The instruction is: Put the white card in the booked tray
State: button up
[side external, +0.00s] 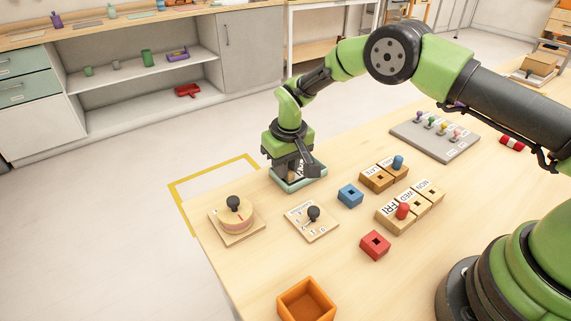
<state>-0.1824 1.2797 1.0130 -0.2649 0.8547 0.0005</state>
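A pale teal tray (311,182) stands near the table's far left edge. My gripper (293,172) points down over it, with its fingers at or inside the tray. A small white piece with dark markings (299,168) shows between the fingers and the tray; it may be the white card, but it is mostly hidden. I cannot tell whether the fingers hold it or it lies in the tray. No label reading "booked" is legible.
Wooden blocks lettered FRI, WED and MON (408,208) stand right of the tray, near a blue block (350,195) and a red block (375,245). A round dial (237,215), a knob plate (311,222), an orange box (305,303) and a grey peg board (435,140) also occupy the table.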

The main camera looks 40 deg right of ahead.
jog(key=shift+a+f, duration=0.1)
jog(key=shift+f, duration=0.25)
jog(key=shift+o, duration=0.3)
jog(key=shift+r, duration=0.3)
jog(key=shift+o, duration=0.2)
notch_tip(320, 180, up, 13)
jog(key=s, duration=0.1)
jog(key=shift+s+f, duration=0.2)
jog(key=shift+s, duration=0.1)
jog(key=s+d+r+m+t+y, duration=0.1)
jog(key=s+d+r, duration=0.1)
jog(key=s+r, duration=0.45)
jog(key=s+d+r+m+t, duration=0.1)
jog(key=s+r, duration=0.3)
jog(key=r, duration=0.5)
jog(key=s+d+r+m+t+y, duration=0.1)
jog(key=s+d+t, duration=0.1)
jog(key=s, duration=1.5)
jog(key=shift+m+t, duration=0.4)
jog(key=shift+t, duration=0.5)
